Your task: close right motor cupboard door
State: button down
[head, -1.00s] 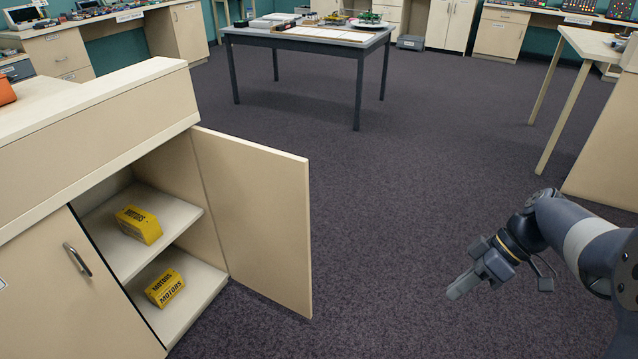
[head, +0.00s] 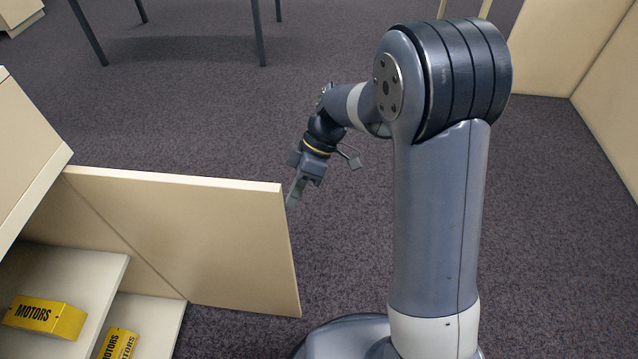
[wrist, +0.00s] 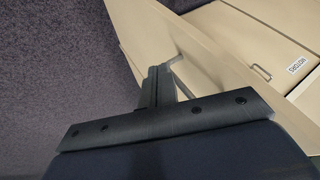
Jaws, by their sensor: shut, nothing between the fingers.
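The right motor cupboard door (head: 185,235) is a beige panel standing open, swung out from the cabinet at the left in the head view. Behind it, the cupboard's shelves hold yellow MOTORS boxes (head: 45,317). My gripper (head: 292,203) is shut and empty, pointing down beside the door's free upper corner. Whether it touches the door I cannot tell. In the wrist view the shut fingers (wrist: 158,85) point toward the beige door panel (wrist: 165,40).
The cabinet's left door with its handle (wrist: 262,72) and a MOTORS label show in the wrist view. Dark carpet is clear beyond the door (head: 200,120). Table legs (head: 258,32) stand at the back. Beige panels (head: 568,45) stand at the right.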

jog(key=s, duration=0.1)
jog(key=s+f, duration=0.1)
jog(key=s, duration=0.1)
jog(key=s+a, duration=0.1)
jog(key=s, duration=0.1)
jog(key=shift+f, duration=0.2)
